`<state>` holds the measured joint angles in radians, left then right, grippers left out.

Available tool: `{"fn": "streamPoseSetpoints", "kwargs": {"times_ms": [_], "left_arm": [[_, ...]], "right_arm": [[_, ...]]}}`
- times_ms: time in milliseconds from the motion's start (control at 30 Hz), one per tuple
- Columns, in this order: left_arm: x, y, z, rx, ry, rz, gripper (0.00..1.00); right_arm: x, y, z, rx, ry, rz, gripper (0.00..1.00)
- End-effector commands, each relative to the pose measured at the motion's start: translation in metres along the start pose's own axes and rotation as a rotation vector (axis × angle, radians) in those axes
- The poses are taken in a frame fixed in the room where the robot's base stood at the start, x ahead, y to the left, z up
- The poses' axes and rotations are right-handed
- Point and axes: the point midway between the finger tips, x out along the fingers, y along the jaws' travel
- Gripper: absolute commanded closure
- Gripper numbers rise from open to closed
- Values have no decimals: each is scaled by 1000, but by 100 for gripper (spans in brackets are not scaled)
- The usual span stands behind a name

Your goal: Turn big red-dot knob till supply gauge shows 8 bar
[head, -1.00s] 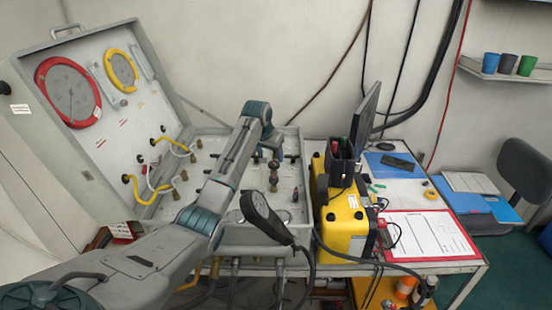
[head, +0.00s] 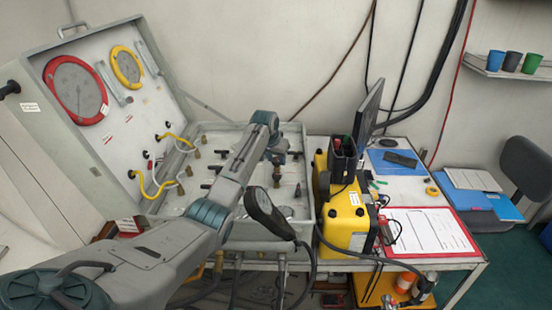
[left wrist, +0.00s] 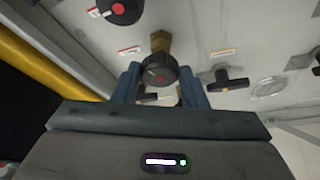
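The panel case (head: 37,118) stands open at the left, its knobs and brass fittings on the flat part. My left gripper (head: 276,150) hangs over the panel, partly hidden by its arm. In the left wrist view its two blue fingers (left wrist: 160,82) stand apart on either side of a round black knob (left wrist: 158,70) with a small red dot, on a brass body. Contact is not clear. Another black knob with a bigger red dot (left wrist: 119,9) is at the top edge. The lid has a red-rimmed gauge (head: 75,90) and a yellow-rimmed gauge (head: 127,66); their figures are too small to read. My right gripper is not in view.
Black bar-handled valves (left wrist: 230,84) sit beside the knob. A yellow case (head: 347,222), a monitor (head: 367,115) and a red-edged clipboard (head: 428,232) occupy the table's right part.

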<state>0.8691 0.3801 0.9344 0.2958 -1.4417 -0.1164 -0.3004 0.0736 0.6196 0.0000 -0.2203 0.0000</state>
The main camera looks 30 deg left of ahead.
Motion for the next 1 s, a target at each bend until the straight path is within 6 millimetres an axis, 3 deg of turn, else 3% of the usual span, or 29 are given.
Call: {"fn": "streamPoseSetpoints", "kwargs": {"times_ms": [467,1000], "left_arm": [[0,-2,-1,127,0,54,84],[4,-6,-2,581,3,243,84]], "right_arm": [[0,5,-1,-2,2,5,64],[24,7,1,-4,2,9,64]]}}
